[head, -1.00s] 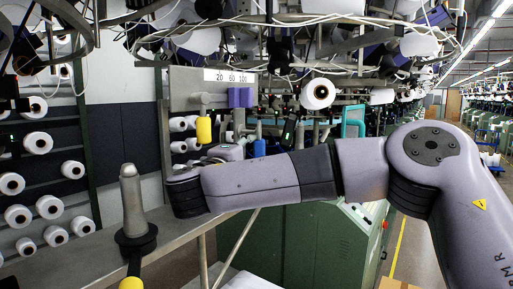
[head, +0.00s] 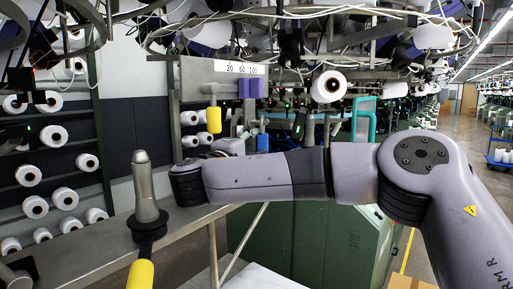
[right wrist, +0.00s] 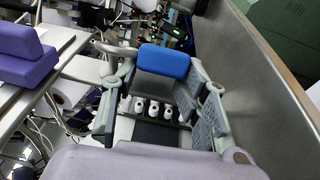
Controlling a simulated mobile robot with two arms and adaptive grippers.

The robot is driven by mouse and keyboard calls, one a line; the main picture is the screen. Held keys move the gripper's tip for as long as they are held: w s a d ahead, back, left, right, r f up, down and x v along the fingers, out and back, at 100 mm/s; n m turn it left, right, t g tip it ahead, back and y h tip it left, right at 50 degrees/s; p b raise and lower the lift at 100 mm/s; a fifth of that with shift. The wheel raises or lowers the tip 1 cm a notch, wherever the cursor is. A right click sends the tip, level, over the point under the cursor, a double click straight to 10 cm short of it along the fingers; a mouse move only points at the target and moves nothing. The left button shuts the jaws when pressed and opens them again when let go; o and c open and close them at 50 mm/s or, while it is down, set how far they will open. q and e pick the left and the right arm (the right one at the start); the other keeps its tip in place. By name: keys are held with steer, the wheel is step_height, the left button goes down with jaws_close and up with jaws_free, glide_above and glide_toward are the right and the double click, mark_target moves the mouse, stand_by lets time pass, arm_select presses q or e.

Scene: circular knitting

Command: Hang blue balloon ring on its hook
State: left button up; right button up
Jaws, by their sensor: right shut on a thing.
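The blue piece (right wrist: 163,62), a smooth block I take to be the blue balloon ring's handle, sits between the fingertips of my right gripper (right wrist: 160,78) in the right wrist view. The gripper is shut on it. In the head view the blue piece (head: 262,143) shows small behind my right wrist, and the gripper (head: 232,145) is mostly hidden by my arm. It is below the grey hook board (head: 200,78) labelled 20, 60, 100. A yellow piece (head: 214,120) and a purple piece (head: 250,88) hang there. The blue piece's hook cannot be made out. My left gripper is out of view.
A rack of white yarn cones is at the left. A green cabinet (head: 325,245) is below my arm. The aisle at the right is open.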

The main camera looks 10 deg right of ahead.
steer(key=shift+a+f, duration=0.1)
steer(key=shift+a, duration=0.2)
steer(key=o, duration=1.3)
steer(key=shift+w+f, duration=0.1)
steer(key=shift+c, duration=0.2)
steer(key=shift+a, duration=0.1)
